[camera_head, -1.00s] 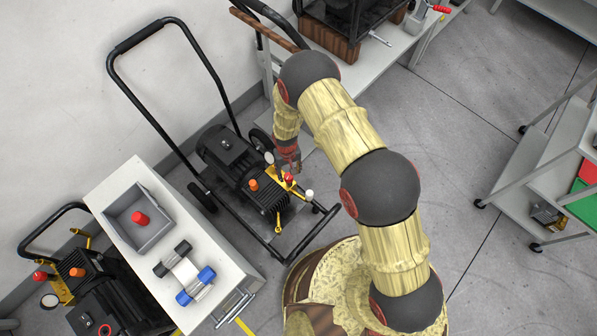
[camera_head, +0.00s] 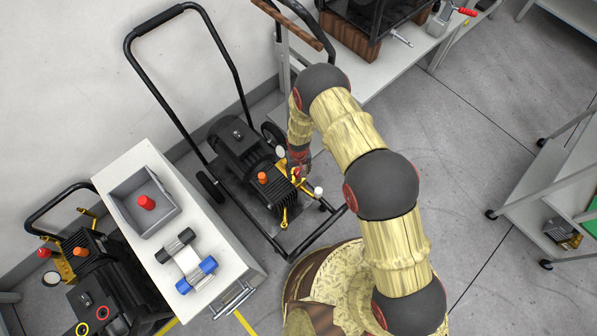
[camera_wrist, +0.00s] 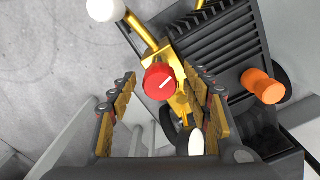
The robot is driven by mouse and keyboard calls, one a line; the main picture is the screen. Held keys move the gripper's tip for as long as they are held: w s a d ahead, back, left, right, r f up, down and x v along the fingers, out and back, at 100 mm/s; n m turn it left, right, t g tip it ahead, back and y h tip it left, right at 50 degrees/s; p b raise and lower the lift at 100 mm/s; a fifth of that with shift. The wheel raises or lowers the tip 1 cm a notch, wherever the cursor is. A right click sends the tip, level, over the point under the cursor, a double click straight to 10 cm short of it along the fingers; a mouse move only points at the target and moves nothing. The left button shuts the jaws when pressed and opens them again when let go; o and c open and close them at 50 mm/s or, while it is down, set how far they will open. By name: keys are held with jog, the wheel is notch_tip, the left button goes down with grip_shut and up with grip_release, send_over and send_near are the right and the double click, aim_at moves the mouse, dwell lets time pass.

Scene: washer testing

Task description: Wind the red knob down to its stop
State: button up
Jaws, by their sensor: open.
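The red knob (camera_wrist: 160,80) with a white line on its face sits on a brass fitting (camera_wrist: 180,50) of the pump machine. In the wrist view it lies ahead of my open gripper (camera_wrist: 163,112), roughly between the lines of the two fingers. I cannot tell whether a finger touches it. In the head view my gripper (camera_head: 299,165) is over the brass fitting at the machine's front, and it partly hides the red knob. The machine (camera_head: 238,145) is black with a tall push handle.
An orange cap (camera_wrist: 263,86) stands beside the knob on the machine, and a white ball end (camera_wrist: 105,8) is on the other side. A white cabinet (camera_head: 233,240) with a grey bin (camera_head: 126,192) stands left. A second machine (camera_head: 118,290) is at lower left.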

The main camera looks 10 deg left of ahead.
jog(key=shift+c, duration=0.4)
jog(key=c, duration=1.1)
jog(key=shift+n, duration=0.4)
jog(key=n, duration=0.2)
jog(key=shift+n+b, duration=0.35)
jog(key=shift+n, duration=0.05)
jog(key=n, duration=0.3)
jog(key=shift+n+b, duration=0.3)
jog(key=n, duration=0.3)
jog(key=shift+n, duration=0.3)
jog(key=shift+n+b, duration=0.4)
jog(key=shift+n, duration=1.5)
